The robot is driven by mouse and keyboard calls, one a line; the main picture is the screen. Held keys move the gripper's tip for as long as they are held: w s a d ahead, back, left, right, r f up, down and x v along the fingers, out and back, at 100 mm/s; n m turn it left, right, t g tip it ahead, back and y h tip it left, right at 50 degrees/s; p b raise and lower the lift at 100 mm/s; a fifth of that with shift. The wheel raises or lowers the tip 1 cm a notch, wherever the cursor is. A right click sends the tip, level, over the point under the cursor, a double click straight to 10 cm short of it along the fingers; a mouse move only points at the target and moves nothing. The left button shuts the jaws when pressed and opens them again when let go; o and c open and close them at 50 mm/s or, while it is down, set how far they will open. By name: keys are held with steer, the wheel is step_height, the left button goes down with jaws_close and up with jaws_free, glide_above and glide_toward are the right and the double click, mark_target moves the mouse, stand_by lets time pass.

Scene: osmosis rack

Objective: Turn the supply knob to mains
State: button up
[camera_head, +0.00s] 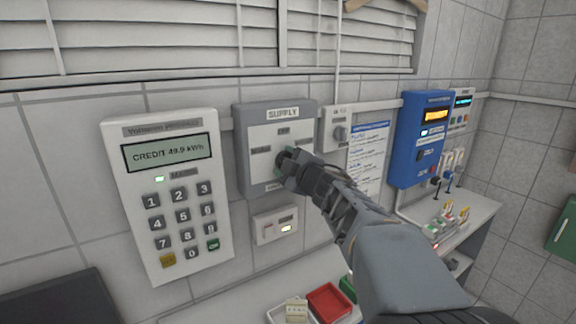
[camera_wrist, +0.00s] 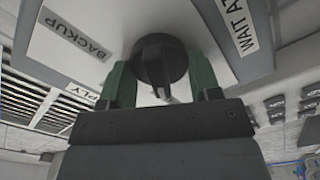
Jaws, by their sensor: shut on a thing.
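The grey supply box (camera_head: 246,124) hangs on the tiled wall with a "SUPPLY" label at its top. A label above its knob appears to read "OFF", and one to its left appears to read "MAINS". In the wrist view, a "BACKUP" label (camera_wrist: 75,40) and a "WAIT A..." label (camera_wrist: 240,28) flank the round dark knob (camera_wrist: 160,60). My gripper (camera_head: 285,162) is at the knob, its green fingers (camera_wrist: 160,82) on either side, shut on it. My gripper mostly hides the knob in the head view. I cannot tell which label the knob points to.
A keypad meter (camera_head: 165,200) showing credit hangs at left. A small switch box (camera_head: 275,227) sits below the supply box, and another knob box (camera_head: 337,128) is to its right. A blue unit (camera_head: 420,140) is farther right. A red tray (camera_head: 328,302) lies on the counter below.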

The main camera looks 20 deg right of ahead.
stand_by(0.5)
steer(key=o, duration=0.9)
